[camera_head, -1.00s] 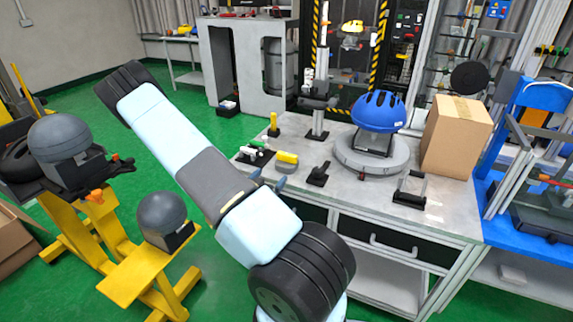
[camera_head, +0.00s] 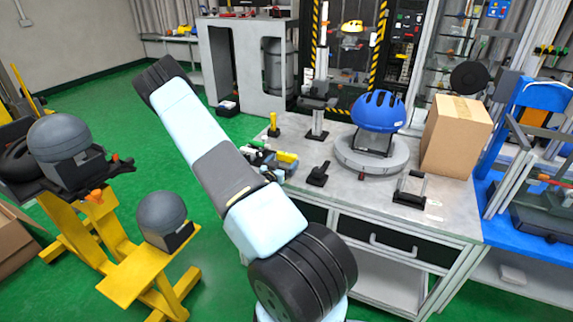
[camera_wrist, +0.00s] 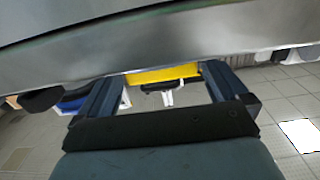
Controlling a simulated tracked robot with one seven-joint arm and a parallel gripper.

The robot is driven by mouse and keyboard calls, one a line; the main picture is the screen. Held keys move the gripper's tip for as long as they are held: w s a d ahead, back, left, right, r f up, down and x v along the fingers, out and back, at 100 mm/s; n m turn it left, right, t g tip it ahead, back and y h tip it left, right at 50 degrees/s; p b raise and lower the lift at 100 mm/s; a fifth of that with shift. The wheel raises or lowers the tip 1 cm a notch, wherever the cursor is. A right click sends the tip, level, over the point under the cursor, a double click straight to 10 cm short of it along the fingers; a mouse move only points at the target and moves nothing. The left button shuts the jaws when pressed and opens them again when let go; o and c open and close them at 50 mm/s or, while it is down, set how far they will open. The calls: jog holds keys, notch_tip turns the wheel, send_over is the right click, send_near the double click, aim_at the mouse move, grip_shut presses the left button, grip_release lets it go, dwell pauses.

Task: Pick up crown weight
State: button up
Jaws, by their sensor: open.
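I cannot tell for sure which thing is the crown weight. A small yellow block (camera_head: 286,157) lies near the left edge of the workbench, beside my gripper (camera_head: 272,166), which partly hides the things around it. In the wrist view my gripper (camera_wrist: 166,78) is open, its two dark fingers spread apart. A yellow bar (camera_wrist: 162,75) shows between the fingertips, close under a grey surface. I cannot tell whether the fingers touch it. A blue helmet (camera_head: 378,110) sits on a round grey base (camera_head: 368,158) on the bench.
The workbench (camera_head: 340,196) also holds a cardboard box (camera_head: 456,138), a black-framed stand (camera_head: 410,188), a small black piece (camera_head: 319,174) and an upright yellow piece (camera_head: 273,125). Grey domes (camera_head: 162,212) stand on yellow stands at left. Green floor is open behind my arm.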

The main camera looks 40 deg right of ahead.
jog(key=shift+x, duration=1.1)
jog(key=shift+c, duration=0.2)
jog(key=c, duration=1.5)
jog(key=shift+c, duration=0.2)
jog(key=shift+r, duration=0.1)
